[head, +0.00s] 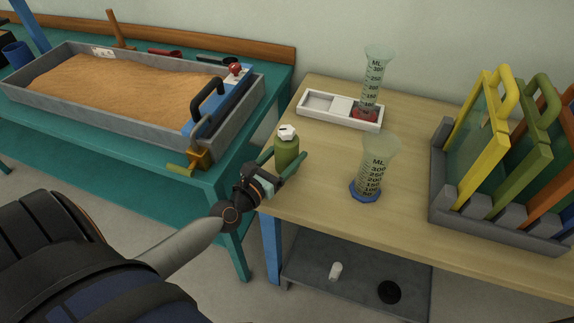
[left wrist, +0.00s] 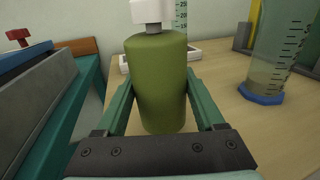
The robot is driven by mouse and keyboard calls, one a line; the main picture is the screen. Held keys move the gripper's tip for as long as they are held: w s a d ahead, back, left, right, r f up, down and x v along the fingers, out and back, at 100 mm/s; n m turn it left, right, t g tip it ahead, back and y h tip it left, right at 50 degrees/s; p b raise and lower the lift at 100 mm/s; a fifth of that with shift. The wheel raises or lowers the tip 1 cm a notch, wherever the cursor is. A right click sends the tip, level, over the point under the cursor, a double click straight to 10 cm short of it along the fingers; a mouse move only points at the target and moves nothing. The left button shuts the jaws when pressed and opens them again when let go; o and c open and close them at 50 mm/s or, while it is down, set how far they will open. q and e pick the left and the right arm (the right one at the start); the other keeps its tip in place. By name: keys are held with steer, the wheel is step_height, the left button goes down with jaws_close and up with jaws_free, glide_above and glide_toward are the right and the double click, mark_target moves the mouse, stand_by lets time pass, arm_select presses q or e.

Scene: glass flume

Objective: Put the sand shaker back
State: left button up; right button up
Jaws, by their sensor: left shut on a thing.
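The sand shaker (head: 286,150) is a green cylinder with a white top. My left gripper (head: 284,158) is shut around its body, one finger on each side. In the left wrist view the shaker (left wrist: 160,85) is upright between the two teal fingers (left wrist: 158,105). It is at the left edge of the wooden table (head: 320,215); I cannot tell whether its base touches the tabletop. A white tray (head: 312,103) with compartments lies behind it at the back of the table. My right gripper is not in view.
A measuring cylinder (head: 374,172) with a blue base stands right of the shaker. Another cylinder (head: 374,75) with a red base stands at the tray's right end. A grey rack (head: 470,208) holds coloured frames. A sand-filled flume (head: 110,125) stands on the teal bench at left.

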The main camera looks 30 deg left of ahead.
arm_select(q)
step_height(320, 180, down, 2)
steer(key=shift+f, duration=0.1)
steer(key=shift+f+b, duration=0.2)
steer(key=shift+b, duration=0.1)
steer(key=shift+s, duration=0.1)
steer(key=o, duration=1.5)
steer(key=shift+f, duration=0.1)
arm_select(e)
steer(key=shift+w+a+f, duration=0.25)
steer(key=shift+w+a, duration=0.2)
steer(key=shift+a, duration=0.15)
